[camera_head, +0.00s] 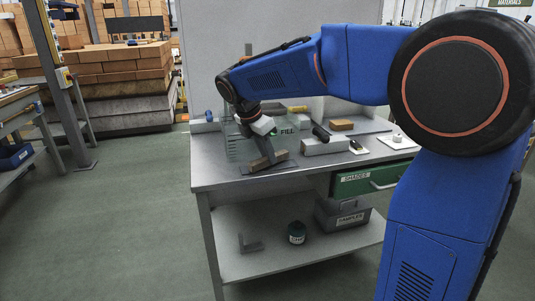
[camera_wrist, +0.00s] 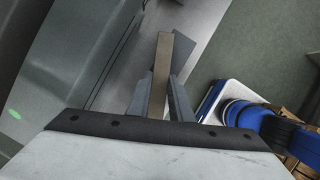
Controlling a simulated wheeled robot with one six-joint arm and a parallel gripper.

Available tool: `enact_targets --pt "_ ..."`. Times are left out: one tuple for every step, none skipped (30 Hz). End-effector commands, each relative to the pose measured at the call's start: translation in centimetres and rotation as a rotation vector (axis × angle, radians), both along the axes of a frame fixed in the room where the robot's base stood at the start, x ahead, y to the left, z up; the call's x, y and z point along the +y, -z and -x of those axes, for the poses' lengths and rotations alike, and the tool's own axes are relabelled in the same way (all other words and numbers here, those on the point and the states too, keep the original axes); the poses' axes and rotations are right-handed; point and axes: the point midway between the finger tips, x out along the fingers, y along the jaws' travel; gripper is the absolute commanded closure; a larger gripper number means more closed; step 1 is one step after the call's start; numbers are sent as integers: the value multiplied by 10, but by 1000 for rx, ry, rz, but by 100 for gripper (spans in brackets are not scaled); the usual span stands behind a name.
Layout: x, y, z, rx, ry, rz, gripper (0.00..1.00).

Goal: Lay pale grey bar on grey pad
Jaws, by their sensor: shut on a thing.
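My gripper (camera_wrist: 160,100) is shut on a long narrow bar (camera_wrist: 161,62), which looks brownish grey. In the wrist view the grey pad (camera_wrist: 181,58) shows partly beside and behind the bar. I cannot tell whether the bar touches the pad. The fingers hide part of the bar.
A clear panel marked FILL (camera_head: 240,148) stands close behind my gripper. A pale grey block (camera_head: 325,147) lies to the right, with a dark cylinder (camera_head: 321,133) by it. A tan block (camera_head: 342,125) and a white plate (camera_head: 398,142) are farther right. The bench's front left corner is clear.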

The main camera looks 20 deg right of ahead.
Motion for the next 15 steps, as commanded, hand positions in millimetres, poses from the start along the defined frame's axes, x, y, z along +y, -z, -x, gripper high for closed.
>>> enact_targets --pt "0 1 0 0 0 0 100" --pt "0 1 0 0 0 0 100" --pt "0 2 0 0 0 0 100" --pt "0 2 0 0 0 0 100" --pt "0 3 0 0 0 0 100" --pt "0 4 0 0 0 0 100" --pt "0 4 0 0 0 0 100" --pt "0 5 0 0 0 0 100" --pt "0 5 0 0 0 0 100" --pt "0 6 0 0 0 0 100" --pt "0 6 0 0 0 0 100" --pt "0 7 0 0 0 0 100" --pt "0 7 0 0 0 0 100" --pt "0 8 0 0 0 0 100" --pt "0 8 0 0 0 0 100"
